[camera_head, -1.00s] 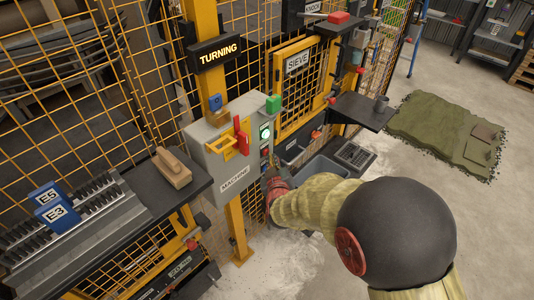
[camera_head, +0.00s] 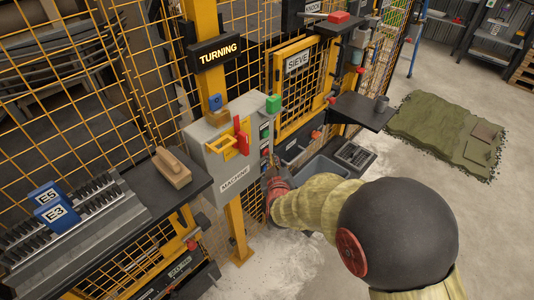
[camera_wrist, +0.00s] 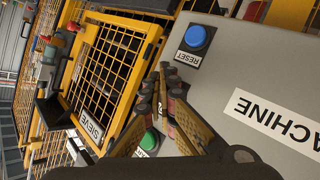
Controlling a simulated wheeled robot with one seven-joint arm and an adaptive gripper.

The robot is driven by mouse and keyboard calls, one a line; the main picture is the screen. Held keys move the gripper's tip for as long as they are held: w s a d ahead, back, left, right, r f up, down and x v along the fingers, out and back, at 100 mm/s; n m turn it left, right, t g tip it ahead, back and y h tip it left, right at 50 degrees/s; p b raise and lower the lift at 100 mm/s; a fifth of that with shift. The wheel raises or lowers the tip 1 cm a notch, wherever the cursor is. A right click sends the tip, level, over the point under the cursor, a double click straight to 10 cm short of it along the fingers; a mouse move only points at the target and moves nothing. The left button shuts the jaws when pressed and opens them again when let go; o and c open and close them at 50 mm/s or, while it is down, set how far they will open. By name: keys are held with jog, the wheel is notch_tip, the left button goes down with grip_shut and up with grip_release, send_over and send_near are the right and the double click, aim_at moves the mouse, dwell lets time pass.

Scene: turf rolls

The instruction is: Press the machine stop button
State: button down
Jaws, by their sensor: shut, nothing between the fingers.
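The grey machine box (camera_head: 212,170) hangs on a yellow post and carries a MACHINE label. A column of buttons runs down its right face, with a green one (camera_head: 265,131) at the top in the head view. In the wrist view, a blue RESET button (camera_wrist: 197,37) and a green START button (camera_wrist: 148,140) show on either side of my gripper (camera_wrist: 168,92). The gripper is shut and empty, with its fingertips at the button face between those two. The stop button is not clearly seen there; my fingers cover that spot. I cannot tell whether they touch it.
A dark shelf (camera_head: 360,110) juts out to the right. A wooden block (camera_head: 173,168) lies on the left ledge. A turf stack (camera_head: 445,135) lies on the floor.

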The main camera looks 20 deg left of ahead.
jog(key=shift+s+d, duration=0.25)
jog(key=shift+d, duration=0.25)
jog(key=d, duration=0.1)
jog(key=s+d, duration=0.1)
jog(key=d, duration=0.1)
jog(key=s+d, duration=0.1)
jog(key=shift+d+b, duration=0.3)
jog(key=shift+d, duration=0.05)
dwell(0.8)
